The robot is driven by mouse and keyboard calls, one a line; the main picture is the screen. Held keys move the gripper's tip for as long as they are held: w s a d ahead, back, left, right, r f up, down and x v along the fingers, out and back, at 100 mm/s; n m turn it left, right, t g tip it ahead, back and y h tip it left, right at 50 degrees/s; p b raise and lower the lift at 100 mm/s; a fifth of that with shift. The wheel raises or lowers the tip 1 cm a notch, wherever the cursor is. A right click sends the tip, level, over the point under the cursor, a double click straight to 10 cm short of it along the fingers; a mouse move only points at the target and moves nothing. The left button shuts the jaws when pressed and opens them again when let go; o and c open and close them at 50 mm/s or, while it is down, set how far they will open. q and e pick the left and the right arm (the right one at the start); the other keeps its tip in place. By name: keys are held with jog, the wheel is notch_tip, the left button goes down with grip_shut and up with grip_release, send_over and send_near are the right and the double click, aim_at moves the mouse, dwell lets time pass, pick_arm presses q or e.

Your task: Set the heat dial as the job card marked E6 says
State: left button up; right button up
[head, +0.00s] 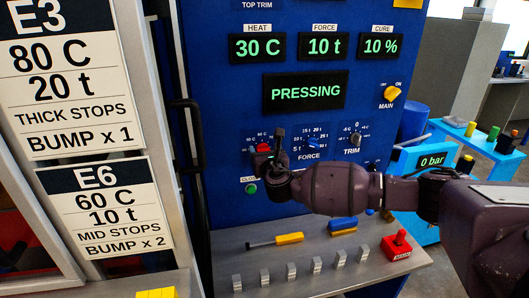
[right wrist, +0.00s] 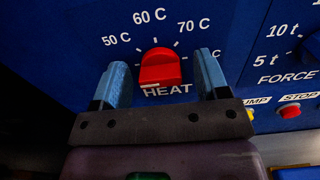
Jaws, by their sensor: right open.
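The job card E6 (head: 105,211) at the left reads 60 C, 10 t, MID STOPS, BUMP x 2. The red heat dial (right wrist: 160,70) sits on the blue panel above the word HEAT, with 50 C, 60 C and 70 C printed around it. A pale mark shows at its lower left edge. In the head view the dial (head: 263,147) is partly hidden by my right gripper (head: 270,152). My right gripper (right wrist: 163,84) is open, its blue fingers on either side of the dial, apparently not touching it. The heat display (head: 258,47) reads 30 C. My left gripper is out of view.
The force dial (head: 313,143) and trim dial (head: 355,139) are just right of the heat dial. A yellow-handled tool (head: 288,239), several grey blocks and a red stop button (head: 397,244) are on the shelf below. A black handle (head: 187,135) stands left of the panel.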

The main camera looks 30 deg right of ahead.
jog(key=c, duration=0.9)
jog(key=shift+f+m, duration=0.1)
jog(key=shift+m, duration=0.2)
jog(key=shift+d+f+m+b, duration=0.15)
jog(key=shift+m+b, duration=0.55)
jog(key=shift+m, duration=3.6)
jog(key=shift+d+f+m+b, duration=0.1)
jog(key=shift+m+b, duration=0.55)
jog(key=shift+m, duration=3.65)
jog(key=o, duration=0.9)
jog(key=shift+r, duration=0.1)
